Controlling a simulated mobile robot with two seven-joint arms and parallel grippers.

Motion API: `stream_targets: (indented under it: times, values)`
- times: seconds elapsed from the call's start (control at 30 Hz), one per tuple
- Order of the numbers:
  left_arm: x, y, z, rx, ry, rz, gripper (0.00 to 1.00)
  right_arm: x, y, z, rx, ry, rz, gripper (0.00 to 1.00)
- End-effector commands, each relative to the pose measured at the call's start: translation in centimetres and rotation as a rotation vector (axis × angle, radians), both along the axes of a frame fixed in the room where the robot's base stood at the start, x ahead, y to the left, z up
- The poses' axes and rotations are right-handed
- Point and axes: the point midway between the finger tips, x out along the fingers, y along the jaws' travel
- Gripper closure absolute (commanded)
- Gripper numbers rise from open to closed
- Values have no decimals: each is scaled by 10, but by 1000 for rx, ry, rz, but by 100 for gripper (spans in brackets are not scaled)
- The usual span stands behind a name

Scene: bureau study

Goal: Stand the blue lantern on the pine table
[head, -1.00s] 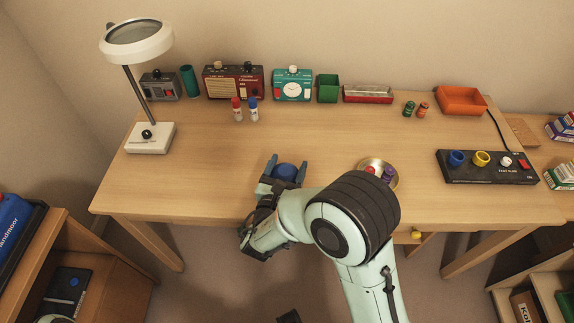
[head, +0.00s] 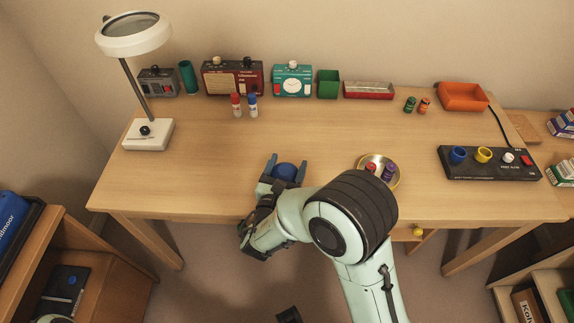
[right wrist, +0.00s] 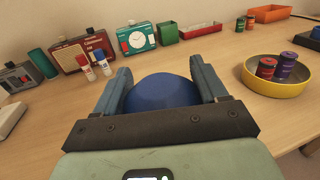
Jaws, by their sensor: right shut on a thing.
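The blue lantern shows as a rounded dark blue top (head: 285,172) between the fingers of my right gripper (head: 287,168). My right gripper is shut on it, just over the front edge of the pine table (head: 215,165). In the right wrist view the blue lantern (right wrist: 163,92) sits between both fingers (right wrist: 160,85). Its lower part is hidden by the gripper, so I cannot tell whether its base touches the tabletop.
A yellow-rimmed round tray (head: 397,182) with small canisters stands right of my right gripper. A white lamp (head: 148,136) stands at the left. Radios, a teal clock (head: 292,80) and boxes line the back. A black panel (head: 465,173) lies at the right. The middle is clear.

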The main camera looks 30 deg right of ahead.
Motion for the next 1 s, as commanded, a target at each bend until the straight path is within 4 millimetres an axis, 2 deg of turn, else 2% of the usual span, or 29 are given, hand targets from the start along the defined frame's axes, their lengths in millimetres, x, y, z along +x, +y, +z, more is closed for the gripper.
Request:
stream_targets:
  times: [0.17,0.2,0.23,0.27,0.6,0.77,1.0]
  values:
    - [0,0,-3,0,1,0,57,0,0,-4,-1,-2,0,100]
    - [0,0,-2,0,1,0,57,0,0,-3,-1,-2,0,15]
    - [0,0,-2,0,1,0,57,0,0,-3,-1,-2,0,5]
    - [0,0,-2,0,1,0,57,0,0,-3,0,-1,0,0]
    - [4,0,0,2,-14,2,57,-2,3,-3,1,1,2,0]
    - [3,0,1,1,-10,2,57,-20,23,-3,1,2,6,0]
    - [3,0,1,1,-8,2,57,-59,64,-3,-1,1,6,0]
